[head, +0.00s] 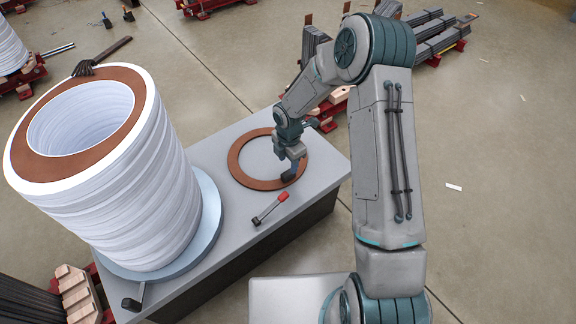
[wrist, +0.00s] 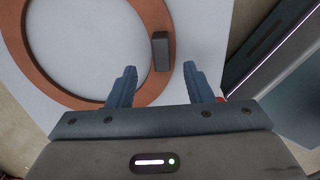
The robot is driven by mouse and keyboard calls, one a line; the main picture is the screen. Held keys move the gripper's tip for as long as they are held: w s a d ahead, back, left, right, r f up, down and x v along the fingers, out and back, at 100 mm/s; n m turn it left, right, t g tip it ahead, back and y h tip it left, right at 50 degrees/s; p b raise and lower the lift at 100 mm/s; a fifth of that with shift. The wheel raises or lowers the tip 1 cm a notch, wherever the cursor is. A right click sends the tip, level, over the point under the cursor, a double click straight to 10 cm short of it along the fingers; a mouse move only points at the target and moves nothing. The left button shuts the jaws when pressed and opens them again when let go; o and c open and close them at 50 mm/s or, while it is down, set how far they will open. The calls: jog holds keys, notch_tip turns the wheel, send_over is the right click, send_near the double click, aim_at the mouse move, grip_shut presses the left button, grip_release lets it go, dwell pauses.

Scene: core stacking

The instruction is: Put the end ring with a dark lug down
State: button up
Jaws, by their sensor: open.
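The end ring (head: 238,172) is a flat brown ring lying on the grey table (head: 205,140), to the right of the big white stack. In the wrist view the ring (wrist: 40,75) fills the upper left, and its dark lug (wrist: 161,52) is a small block on the ring's right side. My gripper (head: 290,174) is over the near right part of the ring. In the wrist view my gripper (wrist: 160,85) is open, with the blue fingers apart and nothing between the tips. The lug lies just beyond the fingertips, between their lines.
A tall white ribbed cylinder (head: 120,190) with a brown top ring (head: 125,95) stands on a round blue-grey base (head: 208,215) at the left. A red-and-black tool (head: 270,207) lies in front of the ring. Red pallets with dark bars (head: 435,40) stand behind.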

jog(key=s+d+r+m+h, duration=0.1)
jog(key=s+d+r+m, duration=0.25)
jog(key=r, duration=0.35)
jog(key=s+d+r+m+p, duration=0.1)
jog(key=s+d+r+m, duration=0.1)
jog(key=s+r+m, duration=0.4)
jog(key=s+d+r+m+h, duration=0.1)
jog(key=d+r+m, duration=0.2)
jog(key=r, duration=0.6)
jog(key=s+d+r+m+y, duration=0.1)
jog(key=s+r+m, duration=0.2)
jog(key=s+m, duration=0.3)
jog(key=s+d+r+m+t, duration=0.1)
jog(key=s+r+m, duration=0.2)
jog(key=s+m, duration=0.3)
jog(key=s, duration=0.3)
jog(key=shift+d+y, duration=0.2)
jog(key=shift+y, duration=0.2)
jog(key=shift+w+r, duration=0.1)
jog(key=shift+c, duration=1.2)
jog(key=shift+a, duration=0.1)
